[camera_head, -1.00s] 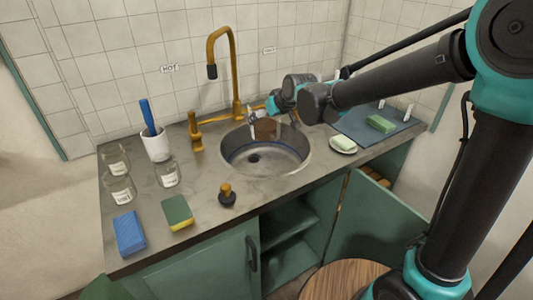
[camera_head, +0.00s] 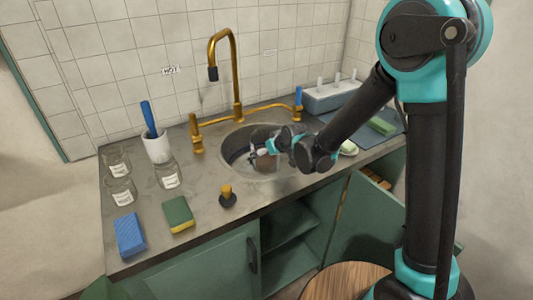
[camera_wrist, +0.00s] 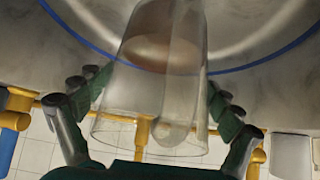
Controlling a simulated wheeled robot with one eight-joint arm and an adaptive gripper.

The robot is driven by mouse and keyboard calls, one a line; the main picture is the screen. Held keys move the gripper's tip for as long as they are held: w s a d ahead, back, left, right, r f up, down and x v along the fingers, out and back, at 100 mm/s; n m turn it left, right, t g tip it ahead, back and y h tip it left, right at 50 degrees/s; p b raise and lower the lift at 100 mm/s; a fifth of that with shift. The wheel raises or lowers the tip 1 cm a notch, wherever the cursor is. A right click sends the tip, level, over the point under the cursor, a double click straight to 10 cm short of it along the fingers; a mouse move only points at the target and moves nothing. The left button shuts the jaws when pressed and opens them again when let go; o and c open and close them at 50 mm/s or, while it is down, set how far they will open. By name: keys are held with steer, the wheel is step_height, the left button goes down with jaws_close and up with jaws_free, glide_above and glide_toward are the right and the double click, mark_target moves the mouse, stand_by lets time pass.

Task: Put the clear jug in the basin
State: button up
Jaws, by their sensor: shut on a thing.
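My gripper (camera_head: 258,151) is at the round metal basin (camera_head: 233,143), over its right part in the head view. The wrist view shows its fingers (camera_wrist: 157,92) shut on the clear jug (camera_wrist: 150,110) from both sides. The jug is see-through, with a brown patch (camera_wrist: 162,40) toward its far end. In the head view the jug (camera_head: 266,163) is small and partly hidden by my gripper. It appears within the basin's outline; I cannot tell whether it touches the bottom. A blue line runs around the basin wall in the wrist view.
A brass faucet (camera_head: 235,75) arches behind the basin. Glass jars (camera_head: 167,174), a white cup with a blue-handled tool (camera_head: 156,146), a blue sponge (camera_head: 130,235), a green-yellow sponge (camera_head: 179,214) and a black stopper (camera_head: 227,198) stand left and in front. Soap (camera_head: 349,148) lies right.

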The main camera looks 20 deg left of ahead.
steer(key=shift+f, duration=0.2)
steer(key=shift+f, duration=0.6)
steer(key=o, duration=1.5)
steer(key=shift+c, duration=0.2)
steer(key=shift+r, duration=0.25)
steer(key=v, duration=1.2)
steer(key=shift+r, duration=0.35)
steer(key=shift+d, duration=0.1)
